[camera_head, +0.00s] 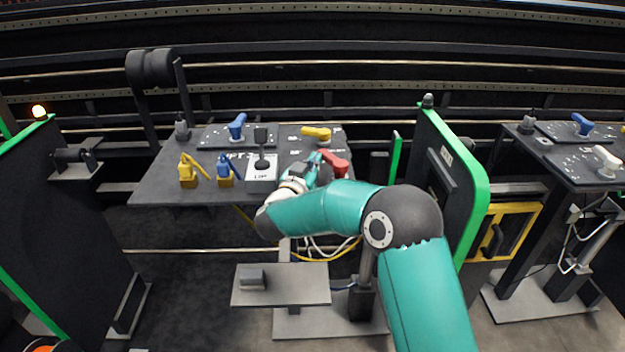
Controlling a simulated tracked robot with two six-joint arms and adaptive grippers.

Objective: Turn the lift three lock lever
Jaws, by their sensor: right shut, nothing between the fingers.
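A dark control panel (150,190) stands left of centre, with partly hidden lettering. A red lever (336,166) is at its right side, a yellow lever (317,132) behind that, and a blue lever (237,126) at the back left. Which one is the lift three lock lever I cannot read from the markings. My right gripper (317,160) is over the panel's right part, shut and empty, just left of the red lever. It is small and partly hidden by my arm; whether it touches the lever I cannot tell. My left gripper is out of view.
A black joystick (261,150) on a white label plate stands left of my gripper. A yellow lever (188,175) and a blue lever (226,172) sit near the panel's front-left. A green-edged upright panel (455,180) is close right of my arm. A second control panel (560,160) is at far right.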

